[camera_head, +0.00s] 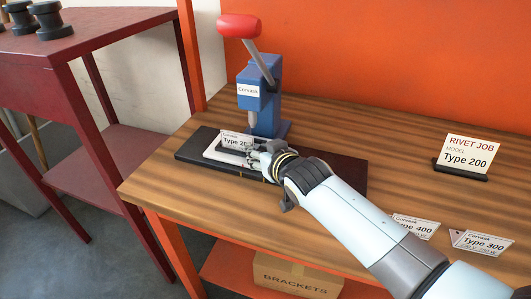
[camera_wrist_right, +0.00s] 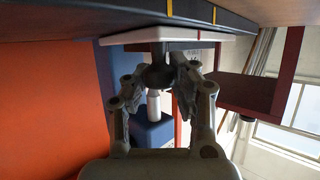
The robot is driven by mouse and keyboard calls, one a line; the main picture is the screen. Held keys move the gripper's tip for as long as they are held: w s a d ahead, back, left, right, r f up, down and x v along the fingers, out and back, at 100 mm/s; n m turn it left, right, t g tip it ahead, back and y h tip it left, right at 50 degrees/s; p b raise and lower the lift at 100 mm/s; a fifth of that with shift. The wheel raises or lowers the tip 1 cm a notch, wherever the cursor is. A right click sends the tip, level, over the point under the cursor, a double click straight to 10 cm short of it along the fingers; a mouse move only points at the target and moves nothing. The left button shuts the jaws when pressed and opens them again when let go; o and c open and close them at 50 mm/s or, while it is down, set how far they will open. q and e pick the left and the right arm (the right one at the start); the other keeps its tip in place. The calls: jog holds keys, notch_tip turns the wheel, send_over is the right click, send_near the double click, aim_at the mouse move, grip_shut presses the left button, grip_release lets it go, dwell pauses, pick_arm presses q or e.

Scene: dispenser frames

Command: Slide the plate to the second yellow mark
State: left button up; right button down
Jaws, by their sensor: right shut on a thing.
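The white plate (camera_head: 213,153) lies on a long black base (camera_head: 345,172) in front of the blue press (camera_head: 258,98). A "Type 200" card (camera_head: 236,139) stands on the plate. My right gripper (camera_head: 262,158) is at the plate's right part. In the right wrist view, my gripper (camera_wrist_right: 163,80) is shut on a dark knob (camera_wrist_right: 158,72) at the white plate (camera_wrist_right: 225,37). A red line (camera_wrist_right: 198,35) on the plate's edge lies between two yellow marks (camera_wrist_right: 170,8) (camera_wrist_right: 214,15) on the base, nearer the latter. My left gripper is not in view.
The press has a raised red handle (camera_head: 239,26). Type 400 (camera_head: 414,227) and Type 300 (camera_head: 483,242) cards lie near the front. A dark red table (camera_head: 90,40) stands left. A brackets box (camera_head: 297,277) is below.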

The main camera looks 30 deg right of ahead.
jog(key=c, duration=1.1)
grip_release()
jog(key=shift+w+a, duration=0.1)
jog(key=shift+a, duration=0.15)
jog(key=shift+o, duration=0.2)
jog(key=shift+d, duration=0.1)
jog(key=shift+s, duration=0.25)
jog(key=d+v, duration=0.1)
jog(key=v, duration=1)
jog(key=shift+s+a+r, duration=0.2)
jog(key=shift+s+a, duration=0.05)
jog(key=shift+a, duration=0.25)
jog(key=shift+f, duration=0.1)
